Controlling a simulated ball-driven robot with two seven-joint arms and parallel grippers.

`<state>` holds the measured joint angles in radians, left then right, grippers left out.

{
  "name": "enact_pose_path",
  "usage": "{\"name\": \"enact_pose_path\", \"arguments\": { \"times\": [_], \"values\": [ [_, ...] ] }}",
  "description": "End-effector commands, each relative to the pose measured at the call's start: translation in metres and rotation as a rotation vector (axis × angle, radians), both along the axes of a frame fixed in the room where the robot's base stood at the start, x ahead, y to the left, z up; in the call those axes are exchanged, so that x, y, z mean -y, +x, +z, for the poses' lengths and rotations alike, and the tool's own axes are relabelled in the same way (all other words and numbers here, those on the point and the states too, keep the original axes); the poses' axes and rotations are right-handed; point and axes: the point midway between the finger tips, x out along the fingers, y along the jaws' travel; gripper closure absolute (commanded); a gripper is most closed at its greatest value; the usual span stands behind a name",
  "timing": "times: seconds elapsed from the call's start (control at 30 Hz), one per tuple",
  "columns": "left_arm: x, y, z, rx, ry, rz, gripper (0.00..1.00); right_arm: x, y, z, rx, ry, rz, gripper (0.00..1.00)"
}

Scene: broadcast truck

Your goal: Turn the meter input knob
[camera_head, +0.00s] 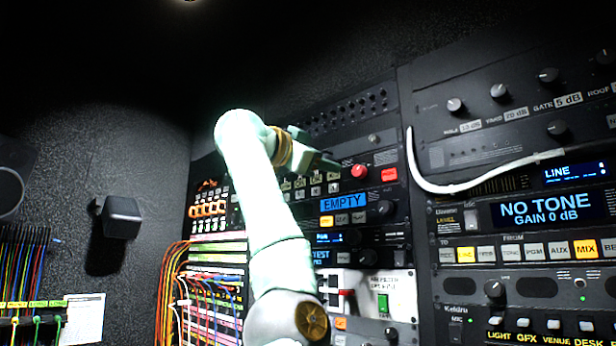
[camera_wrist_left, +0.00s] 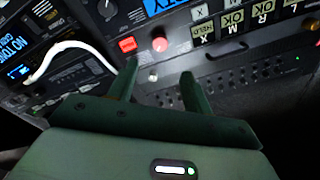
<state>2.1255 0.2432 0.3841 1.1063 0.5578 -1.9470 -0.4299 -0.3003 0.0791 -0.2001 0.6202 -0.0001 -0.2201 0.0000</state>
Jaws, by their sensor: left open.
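Several knobs show on the racks, but I cannot read which one is labelled meter input. A red knob (camera_head: 358,171) is on the middle rack panel beside a lit red button (camera_head: 389,174); the red knob also shows in the left wrist view (camera_wrist_left: 159,44). A dark knob (camera_head: 385,208) is right of the blue EMPTY display (camera_head: 343,202). My left gripper (camera_head: 322,160) is raised in front of this rack, left of the red knob. In the left wrist view its fingers (camera_wrist_left: 160,72) are apart with nothing between them. My right gripper is not in view.
A white cable (camera_head: 450,188) hangs across the right rack, near a NO TONE display (camera_head: 540,208) and several grey knobs. Coloured patch cables (camera_head: 205,300) hang at the left. A dark speaker (camera_head: 122,217) is on the left wall.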

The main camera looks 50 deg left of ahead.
Motion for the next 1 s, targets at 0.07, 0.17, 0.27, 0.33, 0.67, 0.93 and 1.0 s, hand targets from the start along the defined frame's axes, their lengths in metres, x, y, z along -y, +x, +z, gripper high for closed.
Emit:
{"name": "enact_pose_path", "arguments": {
  "times": [0.07, 0.17, 0.27, 0.33, 0.67, 0.93, 1.0],
  "values": [
    [0.002, -0.016, -0.004, 0.003, 0.001, 0.0, 0.5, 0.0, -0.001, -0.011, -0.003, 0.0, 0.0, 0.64],
    [0.004, -0.03, -0.003, 0.001, 0.0, 0.0, 0.5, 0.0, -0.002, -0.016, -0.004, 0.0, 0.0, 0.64],
    [0.004, -0.038, -0.002, 0.0, 0.001, 0.0, 0.5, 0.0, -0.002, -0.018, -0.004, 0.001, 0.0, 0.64],
    [0.004, -0.041, -0.002, 0.0, 0.0, 0.0, 0.5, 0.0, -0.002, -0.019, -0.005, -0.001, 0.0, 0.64],
    [0.005, -0.041, -0.001, 0.0, 0.0, 0.0, 0.5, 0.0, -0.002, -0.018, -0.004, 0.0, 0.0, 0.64],
    [0.005, -0.041, -0.001, 0.0, 0.0, 0.0, 0.5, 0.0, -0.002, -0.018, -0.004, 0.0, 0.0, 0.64],
    [0.004, -0.041, -0.001, 0.0, 0.0, 0.0, 0.5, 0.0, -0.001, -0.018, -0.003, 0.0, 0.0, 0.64]
  ]
}}
